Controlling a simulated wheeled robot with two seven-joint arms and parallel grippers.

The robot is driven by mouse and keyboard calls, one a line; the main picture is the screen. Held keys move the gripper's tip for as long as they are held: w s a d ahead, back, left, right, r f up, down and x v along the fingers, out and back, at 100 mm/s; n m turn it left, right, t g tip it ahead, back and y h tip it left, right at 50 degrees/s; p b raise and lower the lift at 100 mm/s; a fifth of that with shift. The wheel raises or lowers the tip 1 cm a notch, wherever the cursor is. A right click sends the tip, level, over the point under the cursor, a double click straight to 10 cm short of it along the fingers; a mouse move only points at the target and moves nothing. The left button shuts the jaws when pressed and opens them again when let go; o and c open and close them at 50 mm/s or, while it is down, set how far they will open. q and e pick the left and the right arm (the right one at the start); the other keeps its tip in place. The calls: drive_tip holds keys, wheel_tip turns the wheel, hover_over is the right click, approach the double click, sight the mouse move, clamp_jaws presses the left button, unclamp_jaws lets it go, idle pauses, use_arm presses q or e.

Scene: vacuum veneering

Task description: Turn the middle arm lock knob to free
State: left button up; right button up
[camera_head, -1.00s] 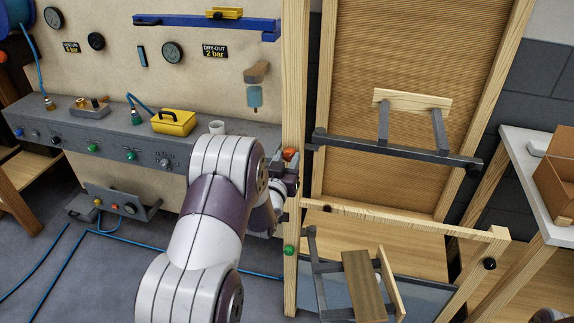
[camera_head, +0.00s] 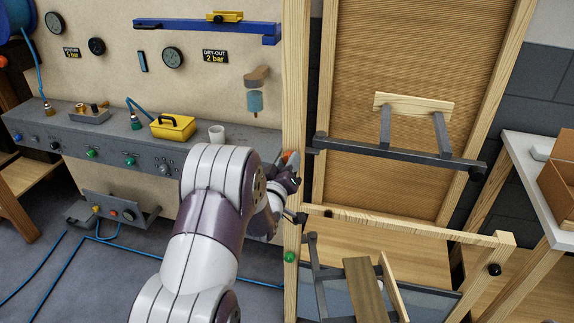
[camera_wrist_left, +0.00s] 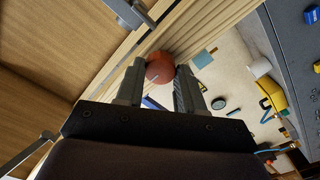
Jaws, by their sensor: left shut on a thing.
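The orange-red lock knob (camera_head: 287,155) sits on the wooden post (camera_head: 293,60), beside the left end of the grey middle arm (camera_head: 400,152). My left gripper (camera_head: 292,172) is at the knob, and its fingers partly cover it in the head view. In the left wrist view the round orange-red knob (camera_wrist_left: 160,68) lies between the two dark fingertips of my left gripper (camera_wrist_left: 162,82), which are shut on it. A pale mark shows on the knob face. I cannot read the knob's setting. My right gripper is not in view.
A green knob (camera_head: 290,257) sits lower on the same post. A lower grey frame holds a wooden board (camera_head: 365,290). A grey console (camera_head: 100,145) with a yellow box (camera_head: 173,126) and a white cup (camera_head: 217,134) stands at left. A white table (camera_head: 535,185) stands at right.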

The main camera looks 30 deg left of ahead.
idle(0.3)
use_arm(q)
drive_tip(key=o, duration=1)
drive_tip(key=shift+o, duration=0.2)
drive_tip(key=shift+s, duration=0.1)
drive_tip(key=v, duration=1.2)
drive_tip(key=shift+s+d+b, duration=0.15)
drive_tip(key=shift+s+b, duration=0.1)
drive_tip(key=shift+b, duration=0.1)
